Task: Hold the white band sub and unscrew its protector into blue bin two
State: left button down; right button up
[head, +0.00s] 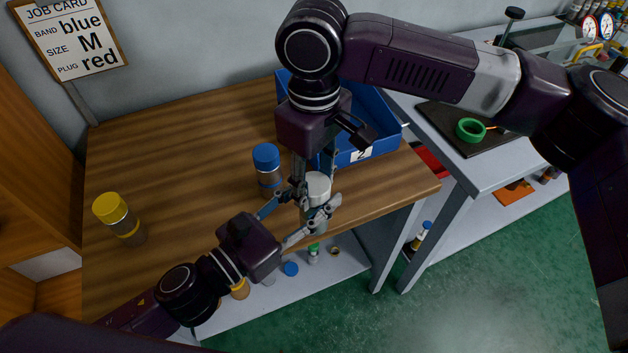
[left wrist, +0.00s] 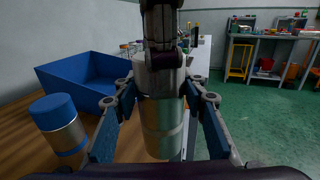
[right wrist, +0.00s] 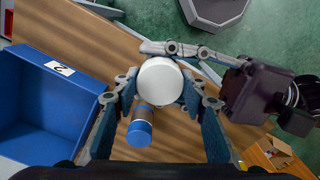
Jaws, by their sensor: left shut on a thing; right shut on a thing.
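The white band sub (head: 314,219) is an upright metallic cylinder near the table's front edge, with a white protector (head: 317,184) on top. The sub's body (left wrist: 163,125) fills the middle of the left wrist view, and the protector's round top (right wrist: 160,81) faces the right wrist camera. My left gripper (head: 306,216) is shut on the sub's body from the side. My right gripper (head: 317,180) reaches down from above and is shut on the protector. The protector still sits on the sub; the thread is hidden. Blue bin two (head: 383,141), labelled 2, stands behind, empty where visible.
A blue-capped sub (head: 267,170) stands just left of the grippers, and a yellow-capped one (head: 119,217) farther left. A side bench with a green tape roll (head: 470,130) is at the right. Small parts lie on the lower shelf (head: 345,290). The left-middle tabletop is clear.

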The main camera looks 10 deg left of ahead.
jog(key=shift+d+n, duration=0.1)
jog(key=shift+n, duration=0.5)
jog(key=o, duration=1.3)
jog(key=shift+c, duration=0.2)
jog(key=shift+r, duration=0.1)
